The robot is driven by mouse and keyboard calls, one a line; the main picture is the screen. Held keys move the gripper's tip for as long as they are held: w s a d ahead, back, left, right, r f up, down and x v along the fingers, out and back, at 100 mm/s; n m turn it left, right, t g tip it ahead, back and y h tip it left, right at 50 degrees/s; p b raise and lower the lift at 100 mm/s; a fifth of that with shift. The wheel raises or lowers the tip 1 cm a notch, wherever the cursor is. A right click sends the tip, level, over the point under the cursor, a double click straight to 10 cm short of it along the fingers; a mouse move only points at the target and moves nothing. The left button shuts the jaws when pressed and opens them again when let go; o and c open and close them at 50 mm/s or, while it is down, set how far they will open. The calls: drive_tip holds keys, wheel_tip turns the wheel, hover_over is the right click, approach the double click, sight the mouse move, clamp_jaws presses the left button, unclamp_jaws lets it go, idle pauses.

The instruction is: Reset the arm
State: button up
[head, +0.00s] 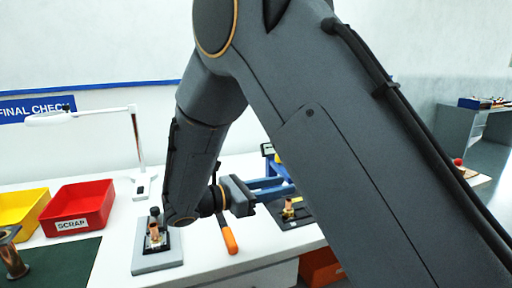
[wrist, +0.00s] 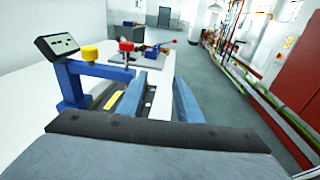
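My arm reaches across the head view and folds down over the white bench. My gripper (head: 272,188) points right, above the bench, its blue fingers partly hidden behind my own arm link. In the wrist view my gripper (wrist: 162,76) shows two blue fingers standing apart, with nothing between them. Bench and floor show through the gap.
Left of the fingers stands a blue fixture (wrist: 70,86) with a small display. On the bench are a grey block (head: 157,262) bearing a copper part, an orange-handled tool (head: 228,236), a red SCRAP bin (head: 76,206) and a yellow bin (head: 22,207).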

drive_tip(key=s+d+f+m+g+y, duration=0.5)
drive_tip(key=s+d+f+m+g, duration=0.25)
drive_tip(key=s+d, duration=0.4)
drive_tip(key=s+d+f+m+y, duration=0.1)
drive_tip(key=s+m+y, duration=0.3)
drive_tip(key=m, duration=0.4)
drive_tip(key=s+d+f+m+y, duration=0.1)
drive_tip(key=s+f+m+y, duration=0.2)
drive_tip(key=m+y, duration=0.3)
drive_tip(key=shift+s+d+f+m+t, duration=0.15)
drive_tip(key=shift+s+f+m+t, duration=0.3)
drive_tip(key=shift+m, duration=0.4)
